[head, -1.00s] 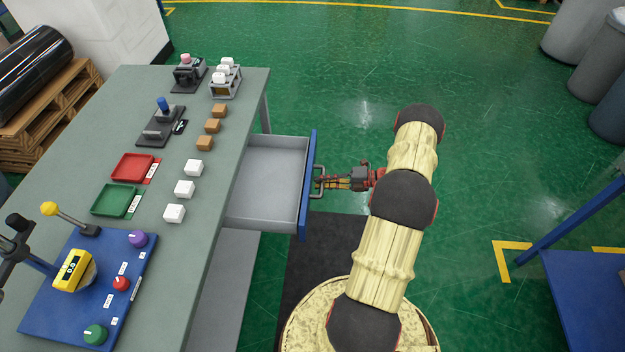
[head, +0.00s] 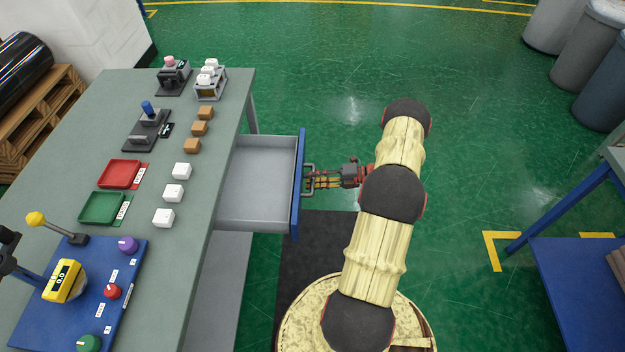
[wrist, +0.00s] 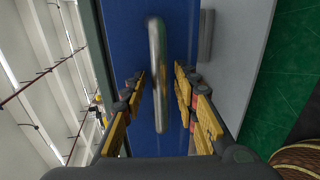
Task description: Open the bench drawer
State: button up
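The bench drawer (head: 258,178) is grey inside, with a blue front, and stands well out from the bench's right side. It looks empty. Its metal bar handle (head: 309,181) sticks out from the blue front. My gripper (head: 318,180) is at the handle, reaching in from the right. In the wrist view the handle (wrist: 157,70) runs between the two sets of yellow-padded fingers of my gripper (wrist: 160,82). The fingers stand apart, with a visible gap on each side of the bar. The blue drawer front (wrist: 185,30) lies behind it.
The grey bench top (head: 150,235) carries white cubes (head: 173,193), brown cubes (head: 199,128), a red tray (head: 119,173), a green tray (head: 102,207) and a blue control panel (head: 75,290). A blue table (head: 580,290) stands at the right.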

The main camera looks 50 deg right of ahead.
jog(key=v, duration=1.2)
jog(key=shift+f, duration=0.1)
